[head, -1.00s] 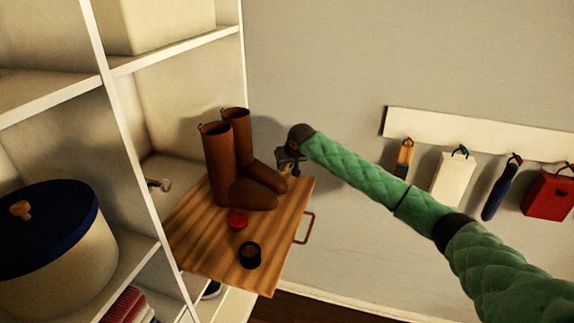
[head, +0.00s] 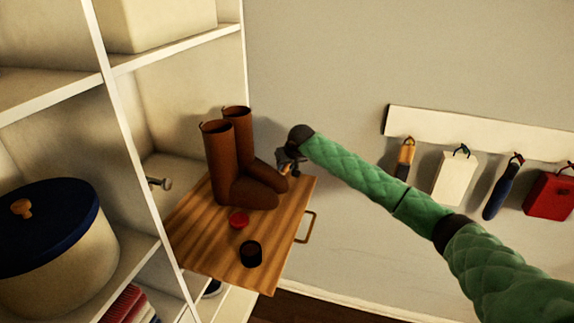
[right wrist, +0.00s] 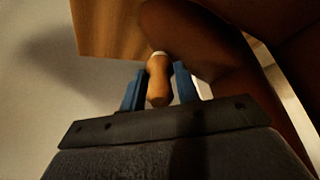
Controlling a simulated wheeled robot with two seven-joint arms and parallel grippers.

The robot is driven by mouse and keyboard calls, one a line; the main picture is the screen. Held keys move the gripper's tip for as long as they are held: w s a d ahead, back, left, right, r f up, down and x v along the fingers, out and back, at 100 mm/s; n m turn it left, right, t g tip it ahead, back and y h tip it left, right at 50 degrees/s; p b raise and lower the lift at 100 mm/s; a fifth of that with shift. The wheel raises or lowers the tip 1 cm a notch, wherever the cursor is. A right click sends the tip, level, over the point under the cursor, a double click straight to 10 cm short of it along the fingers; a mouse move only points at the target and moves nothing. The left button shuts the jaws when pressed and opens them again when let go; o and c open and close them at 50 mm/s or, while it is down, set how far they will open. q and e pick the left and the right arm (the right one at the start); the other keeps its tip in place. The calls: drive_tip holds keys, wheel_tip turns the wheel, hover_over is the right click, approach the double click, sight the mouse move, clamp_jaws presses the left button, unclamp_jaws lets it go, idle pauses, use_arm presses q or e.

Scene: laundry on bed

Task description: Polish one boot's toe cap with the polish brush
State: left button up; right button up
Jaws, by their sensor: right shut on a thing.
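A pair of tall brown boots (head: 222,160) stands upright on a wooden board (head: 215,245), toes pointing right. My right gripper (head: 289,163) is beside the toe of the farther boot. In the right wrist view my right gripper (right wrist: 160,88) is shut on a small tan wooden handle (right wrist: 159,78), seemingly the polish brush, with a pale band at its far end. The brush head is not clearly visible; a brown boot (right wrist: 188,40) lies just beyond and hides that area. I cannot tell whether the brush touches it. My left gripper is not in view.
A red tin or lid (head: 239,220) and a dark round tin (head: 251,254) are on the board in front of the boots. The board has a handle (head: 306,227) on its right edge. Shelves stand left; a hook rail (head: 480,132) with hanging items is right.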

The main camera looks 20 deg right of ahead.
drive_tip(key=shift+a+f, duration=0.15)
drive_tip(key=shift+f, duration=0.15)
drive_tip(key=shift+f+p, duration=0.1)
drive_tip(key=shift+p, duration=1.5)
drive_tip(key=shift+s+a+p, duration=0.6)
drive_tip(key=shift+s+p, duration=0.1)
drive_tip(key=shift+p, duration=0.05)
drive_tip(key=shift+s+a, duration=0.7)
drive_tip(key=shift+s, duration=0.05)
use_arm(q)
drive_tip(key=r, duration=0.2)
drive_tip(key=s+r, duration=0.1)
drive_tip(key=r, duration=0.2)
